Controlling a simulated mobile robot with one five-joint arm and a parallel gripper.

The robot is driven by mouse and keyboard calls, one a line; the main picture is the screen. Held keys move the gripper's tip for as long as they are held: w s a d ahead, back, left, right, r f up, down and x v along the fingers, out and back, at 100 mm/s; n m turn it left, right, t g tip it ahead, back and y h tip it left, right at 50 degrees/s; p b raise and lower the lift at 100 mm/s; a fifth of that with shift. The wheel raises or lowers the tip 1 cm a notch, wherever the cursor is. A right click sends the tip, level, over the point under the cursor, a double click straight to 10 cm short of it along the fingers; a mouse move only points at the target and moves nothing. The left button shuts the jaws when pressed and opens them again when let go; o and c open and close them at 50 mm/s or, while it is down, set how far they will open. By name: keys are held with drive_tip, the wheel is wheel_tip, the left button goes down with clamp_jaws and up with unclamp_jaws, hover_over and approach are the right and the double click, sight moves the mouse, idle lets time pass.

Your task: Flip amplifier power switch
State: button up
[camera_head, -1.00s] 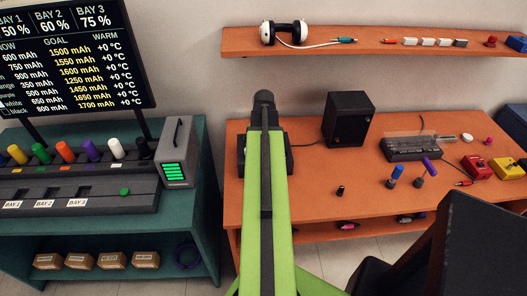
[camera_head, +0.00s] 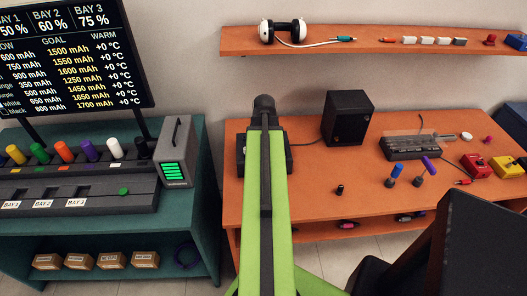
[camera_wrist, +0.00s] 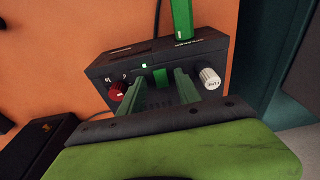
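The amplifier (camera_wrist: 118,65) is a dark box on the orange desk. In the wrist view its front shows a red knob (camera_wrist: 117,91), a white knob (camera_wrist: 209,78) and a small lit green light (camera_wrist: 144,66). In the head view my green arm covers most of the amplifier (camera_head: 288,160). My gripper (camera_wrist: 159,78) is open, with its two green fingers apart at the amplifier's front, between the knobs. A small green piece shows between the fingertips; I cannot tell whether it is the power switch. Contact cannot be told.
A black speaker (camera_head: 347,119) stands right of the amplifier on the orange desk (camera_head: 300,195). Further right are a dark keyboard-like device (camera_head: 410,147) and red and yellow boxes. A shelf (camera_head: 370,42) hangs above. A teal bench (camera_head: 205,225) stands left, across a gap.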

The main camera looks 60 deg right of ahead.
wheel_tip(320, 180, up, 17)
drive_tip(key=s+a+p, duration=0.1)
drive_tip(key=a+p, duration=0.1)
drive_tip(key=p, duration=1.5)
drive_tip(key=shift+s, duration=0.3)
drive_tip(key=shift+a, duration=0.15)
drive_tip(key=w+a+f+n+b, duration=0.3)
drive_tip(key=w+a+n, duration=0.4)
drive_tip(key=w+a, duration=1.7)
drive_tip(key=a+f+n+g+y+b, duration=0.1)
drive_tip(key=a+n, duration=0.2)
drive_tip(key=a, duration=2.1)
drive_tip(key=shift+s+f+n+b, duration=0.3)
drive_tip(key=shift+s+f+n, duration=0.05)
drive_tip(key=shift+n, duration=0.05)
drive_tip(key=shift+a, duration=0.15)
